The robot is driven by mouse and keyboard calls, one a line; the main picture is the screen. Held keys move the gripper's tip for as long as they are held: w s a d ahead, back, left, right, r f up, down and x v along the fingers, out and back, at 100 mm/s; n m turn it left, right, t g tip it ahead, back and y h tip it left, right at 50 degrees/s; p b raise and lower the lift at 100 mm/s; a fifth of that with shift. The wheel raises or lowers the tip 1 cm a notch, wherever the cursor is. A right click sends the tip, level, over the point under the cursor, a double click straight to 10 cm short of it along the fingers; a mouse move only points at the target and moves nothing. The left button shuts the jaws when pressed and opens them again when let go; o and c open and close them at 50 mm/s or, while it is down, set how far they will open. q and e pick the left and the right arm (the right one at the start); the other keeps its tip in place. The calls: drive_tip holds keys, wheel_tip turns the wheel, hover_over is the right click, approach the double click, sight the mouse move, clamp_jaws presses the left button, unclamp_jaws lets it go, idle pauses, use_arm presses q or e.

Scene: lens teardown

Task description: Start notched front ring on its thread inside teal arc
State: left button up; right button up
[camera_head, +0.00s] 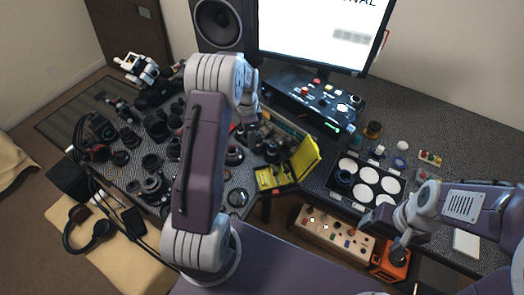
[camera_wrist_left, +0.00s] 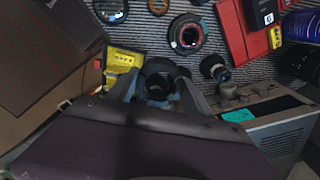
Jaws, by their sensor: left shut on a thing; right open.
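My left gripper (camera_wrist_left: 158,88) is shut on a dark round part in the left wrist view. That part looks like the front ring (camera_wrist_left: 158,66), with a black cylindrical piece below it between the fingers. I cannot make out its notches, whether it touches a thread, or any teal arc. In the head view my left arm crosses the middle and largely hides its gripper, near a dark lens part (camera_head: 272,151) beside the yellow case. My right gripper (camera_head: 378,222) is open at the right, above the front of the desk near the orange box.
The open yellow case (camera_head: 303,158) stands close to the work spot. Several dark lens parts crowd the left desk. A tray with white round pads (camera_head: 366,190) lies right of centre. The orange box (camera_head: 390,262) and a beige button panel (camera_head: 333,234) sit at the front.

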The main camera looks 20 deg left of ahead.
use_arm(q)
approach(232, 148)
drive_tip(key=d, duration=0.3)
drive_tip(key=a, duration=0.1)
drive_tip(key=a+f, duration=0.1)
drive_tip(key=a, duration=0.1)
drive_tip(key=shift+s+f+m, duration=0.15)
drive_tip(key=shift+f+m, duration=0.15)
drive_tip(key=shift+s+a, duration=0.1)
drive_tip(key=shift+a, duration=0.1)
drive_tip(key=shift+d+f+b, duration=0.2)
drive_tip(key=shift+f+b, duration=0.1)
wheel_tip(232, 148, down, 3)
drive_tip(key=b, duration=0.2)
drive_tip(key=shift+b, duration=0.4)
drive_tip(key=shift+f+b, duration=0.65)
drive_tip(key=shift+f, duration=0.85)
use_arm(e)
drive_tip(key=f, duration=0.5)
drive_tip(key=shift+d, duration=0.3)
use_arm(q)
drive_tip(key=shift+p, duration=0.3)
use_arm(e)
drive_tip(key=shift+r, duration=0.3)
